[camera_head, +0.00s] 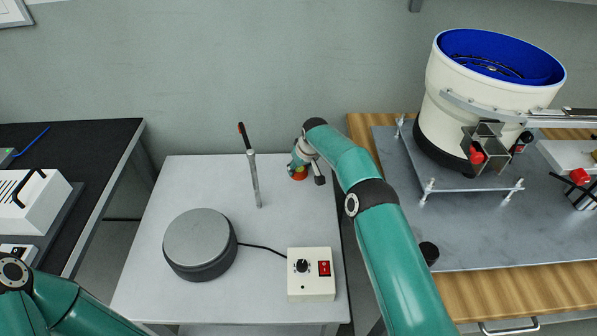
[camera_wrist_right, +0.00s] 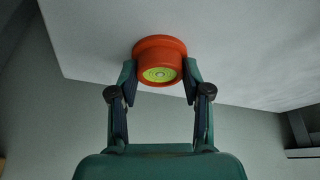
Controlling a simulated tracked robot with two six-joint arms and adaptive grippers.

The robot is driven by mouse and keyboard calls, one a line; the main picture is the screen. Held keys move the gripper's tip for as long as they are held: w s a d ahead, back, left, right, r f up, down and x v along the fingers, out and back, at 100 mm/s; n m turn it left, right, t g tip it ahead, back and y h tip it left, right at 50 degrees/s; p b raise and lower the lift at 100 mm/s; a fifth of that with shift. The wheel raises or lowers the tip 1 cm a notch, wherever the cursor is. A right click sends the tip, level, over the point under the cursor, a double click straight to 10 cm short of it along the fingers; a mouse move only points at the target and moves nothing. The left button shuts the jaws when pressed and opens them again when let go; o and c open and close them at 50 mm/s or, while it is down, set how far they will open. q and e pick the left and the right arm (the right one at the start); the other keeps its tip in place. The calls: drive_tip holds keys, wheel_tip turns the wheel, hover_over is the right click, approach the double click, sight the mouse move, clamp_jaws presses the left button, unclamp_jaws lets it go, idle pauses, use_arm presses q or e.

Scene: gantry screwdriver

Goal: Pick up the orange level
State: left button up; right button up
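The orange level (camera_wrist_right: 160,58), a short round piece with a yellow-green face, lies in the right wrist view between my right fingers. In the head view its orange edge (camera_head: 299,175) shows on the white table, mostly covered by my gripper. My right gripper (camera_wrist_right: 160,78) has one finger close against each side of the level; I cannot tell whether both fingers press on it. In the head view my right gripper (camera_head: 300,166) is at the table's back right. My left arm shows at the lower left, with its gripper out of view.
A white bowl feeder (camera_head: 480,95) stands on the wooden bench at right. A black table (camera_head: 90,165) is at left.

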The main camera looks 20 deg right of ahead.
drive_tip(key=c, duration=0.5)
drive_tip(key=shift+r, duration=0.2)
